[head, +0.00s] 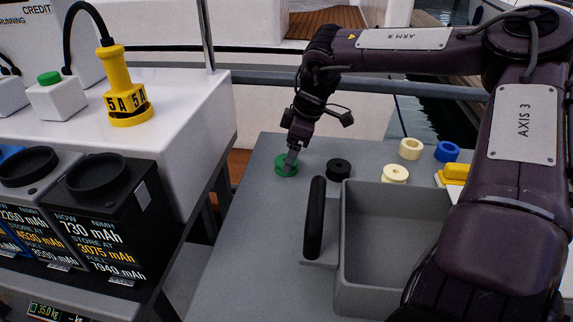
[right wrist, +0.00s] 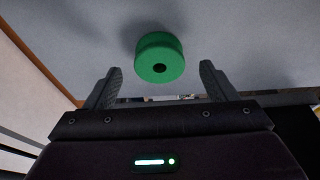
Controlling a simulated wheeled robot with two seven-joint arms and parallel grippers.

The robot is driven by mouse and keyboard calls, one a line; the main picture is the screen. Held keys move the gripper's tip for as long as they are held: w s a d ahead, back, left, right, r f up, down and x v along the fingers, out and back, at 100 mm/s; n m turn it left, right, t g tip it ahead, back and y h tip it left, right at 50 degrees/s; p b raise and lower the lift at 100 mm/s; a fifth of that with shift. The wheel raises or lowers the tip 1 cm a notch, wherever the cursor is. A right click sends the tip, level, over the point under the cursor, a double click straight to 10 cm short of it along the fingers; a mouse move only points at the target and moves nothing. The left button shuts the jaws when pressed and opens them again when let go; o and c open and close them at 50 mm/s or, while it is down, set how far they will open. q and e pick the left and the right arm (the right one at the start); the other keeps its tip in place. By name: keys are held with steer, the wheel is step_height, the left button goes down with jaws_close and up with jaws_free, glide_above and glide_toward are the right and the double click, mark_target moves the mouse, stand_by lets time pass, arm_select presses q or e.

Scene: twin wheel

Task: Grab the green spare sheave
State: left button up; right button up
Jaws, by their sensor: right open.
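The green spare sheave (head: 286,169) lies on the grey table top at its left part, in the head view. In the right wrist view the green sheave (right wrist: 160,60) shows its round face with a dark centre hole, ahead of the fingertips and roughly between them. My right gripper (head: 291,157) reaches down over the sheave and hides part of it in the head view. In the right wrist view the right gripper (right wrist: 158,75) has its two fingers wide apart with nothing between them. My left gripper is not in view.
A black sheave (head: 339,169) lies close to the right of the green one. Cream sheaves (head: 410,148), a blue sheave (head: 447,151) and a yellow block (head: 455,172) lie farther right. A grey bin (head: 390,290) and an upright black handle (head: 315,218) stand in front.

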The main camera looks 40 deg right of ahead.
steer(key=shift+x, duration=1.1)
steer(key=c, duration=1.1)
steer(key=shift+r, duration=0.1)
